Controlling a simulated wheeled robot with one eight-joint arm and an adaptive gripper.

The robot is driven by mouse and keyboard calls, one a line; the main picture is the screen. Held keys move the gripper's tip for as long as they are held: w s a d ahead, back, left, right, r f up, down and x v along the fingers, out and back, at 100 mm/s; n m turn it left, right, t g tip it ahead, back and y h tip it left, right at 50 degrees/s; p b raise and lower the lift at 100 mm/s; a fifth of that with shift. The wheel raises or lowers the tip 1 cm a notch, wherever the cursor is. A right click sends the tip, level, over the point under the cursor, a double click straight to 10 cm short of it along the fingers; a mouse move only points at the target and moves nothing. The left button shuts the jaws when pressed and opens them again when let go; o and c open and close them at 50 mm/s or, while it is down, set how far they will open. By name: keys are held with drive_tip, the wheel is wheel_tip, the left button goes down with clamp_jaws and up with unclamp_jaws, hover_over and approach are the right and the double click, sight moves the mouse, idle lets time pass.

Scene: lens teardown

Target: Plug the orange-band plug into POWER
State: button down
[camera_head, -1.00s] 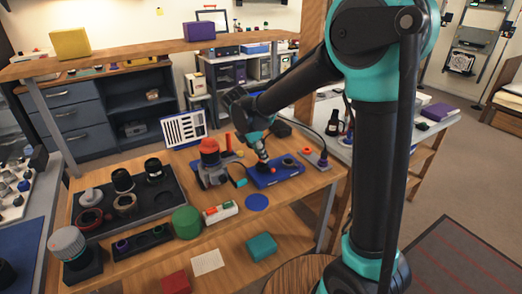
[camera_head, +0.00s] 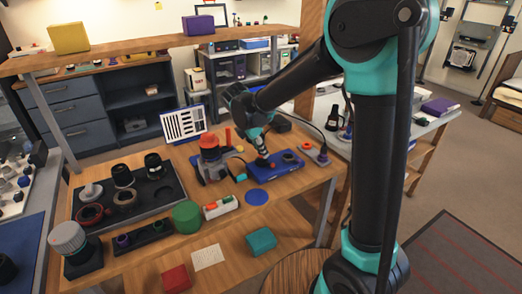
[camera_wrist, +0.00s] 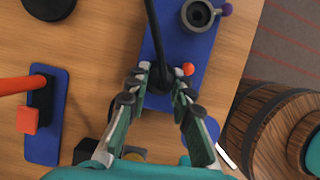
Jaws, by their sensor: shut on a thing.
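My gripper (camera_wrist: 160,84) is shut on a dark plug (camera_wrist: 160,82) with a black cable (camera_wrist: 152,35) rising from it. The fingers hide most of the plug, and I cannot make out its orange band. The plug is over or at the near end of a blue board (camera_wrist: 190,50); I cannot tell whether it is seated. A small orange-red ball (camera_wrist: 188,69) is just right of the fingertips. A grey round socket (camera_wrist: 198,14) with a purple ball beside it is at the far end. In the head view, my gripper (camera_head: 262,160) is low over this board (camera_head: 287,170).
Left in the wrist view, a blue pad (camera_wrist: 40,148) carries a black block and orange parts. In the head view, a red-topped device (camera_head: 211,165) stands left of the board. A blue disc (camera_head: 257,197) lies in front, and a dark tray (camera_head: 150,205) is at left.

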drive_tip(key=shift+f, duration=0.85)
idle(1.7)
drive_tip(key=c, duration=1.3)
unclamp_jaws()
drive_tip(key=shift+o, duration=0.2)
drive_tip(key=v, duration=1.2)
